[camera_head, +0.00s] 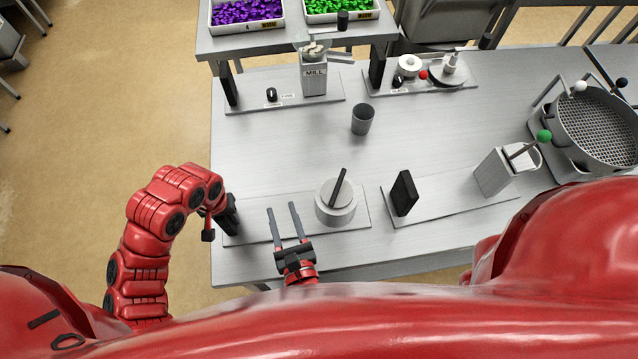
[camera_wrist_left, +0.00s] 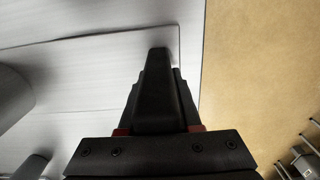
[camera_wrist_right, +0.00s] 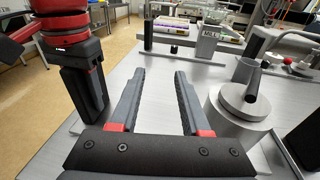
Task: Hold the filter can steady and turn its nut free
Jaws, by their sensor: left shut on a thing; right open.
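The filter can is most likely the round grey can (camera_head: 335,212) on a flat base plate (camera_head: 356,224), also in the right wrist view (camera_wrist_right: 235,128). A dark bar (camera_head: 339,187), probably the nut's handle, stands tilted on its lid; it also shows in the right wrist view (camera_wrist_right: 256,83). My left gripper (camera_head: 229,214) points down at the plate's left end, shut on a black upright block (camera_wrist_left: 160,85), which its fingers partly hide. My right gripper (camera_head: 286,222) is open and empty, left of the can and apart from it; its fingers show clearly in the right wrist view (camera_wrist_right: 155,100).
A grey cup (camera_head: 362,119) stands mid-table. A black block (camera_head: 404,193) and a tilted grey box (camera_head: 493,172) stand right of the can. A sieve (camera_head: 595,125) is far right. A mill (camera_head: 314,78) and trays of purple (camera_head: 245,12) and green pieces (camera_head: 340,7) are at the back.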

